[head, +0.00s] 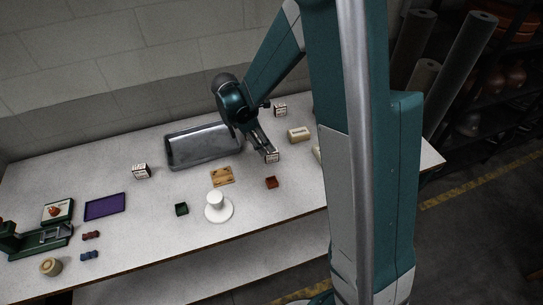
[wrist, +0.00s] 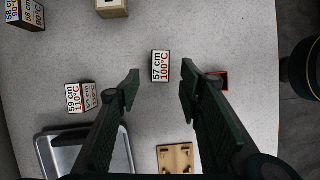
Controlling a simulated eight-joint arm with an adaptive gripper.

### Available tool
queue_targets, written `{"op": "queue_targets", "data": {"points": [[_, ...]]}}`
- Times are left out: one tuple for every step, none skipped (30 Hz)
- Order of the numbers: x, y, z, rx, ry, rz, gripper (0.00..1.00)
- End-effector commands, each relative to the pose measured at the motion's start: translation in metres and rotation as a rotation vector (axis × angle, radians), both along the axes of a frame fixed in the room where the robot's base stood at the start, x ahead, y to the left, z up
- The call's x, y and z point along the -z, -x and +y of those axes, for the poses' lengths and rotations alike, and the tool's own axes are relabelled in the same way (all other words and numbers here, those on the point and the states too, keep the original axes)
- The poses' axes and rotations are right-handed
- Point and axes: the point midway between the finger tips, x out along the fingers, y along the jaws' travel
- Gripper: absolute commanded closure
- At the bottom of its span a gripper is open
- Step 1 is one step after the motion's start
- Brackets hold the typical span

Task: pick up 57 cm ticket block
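The 57 cm ticket block (wrist: 160,66) is a small block with a white face, black "57 cm" and red "100°C" print. In the wrist view it stands on the table just beyond my fingertips, in line with the gap between them. My gripper (wrist: 159,88) is open and empty, with a finger to either side. In the head view my gripper (head: 263,146) reaches down over the table at the small white block (head: 272,156), whose print is too small to read there.
A 59 cm block (wrist: 83,97) and a 58 cm block (wrist: 25,13) stand nearby. A metal tray (head: 205,147), a wooden plate (head: 222,176), a small orange-brown box (head: 271,182) and a cream block (head: 299,134) surround the spot. A white stand (head: 218,207) is nearer the front.

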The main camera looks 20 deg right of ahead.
Motion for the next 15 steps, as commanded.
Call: {"op": "queue_targets", "data": {"points": [[0.003,0.0,-0.001,0.0,0.0,0.0,0.63],[0.004,0.0,-0.002,0.0,0.0,0.0,0.63],[0.007,0.0,-0.003,0.001,0.0,0.0,0.63],[0.009,0.0,-0.004,0.001,0.0,0.0,0.63],[0.012,0.0,-0.005,0.001,0.0,0.0,0.63],[0.015,0.0,-0.006,0.001,0.0,0.0,0.63],[0.017,0.001,-0.007,0.001,0.0,0.0,0.63],[0.019,0.001,-0.008,0.001,0.0,0.0,0.63],[0.021,0.001,-0.009,0.001,0.0,0.0,0.63],[0.022,0.001,-0.009,0.001,0.0,0.0,0.63],[0.022,0.001,-0.01,0.001,0.0,0.0,0.63],[0.023,0.001,-0.01,0.001,0.0,0.0,0.63],[0.023,0.001,-0.01,0.001,0.0,0.0,0.63],[0.023,0.001,-0.01,0.001,0.0,0.0,0.63],[0.023,0.001,-0.01,0.001,0.0,0.0,0.63]]}}
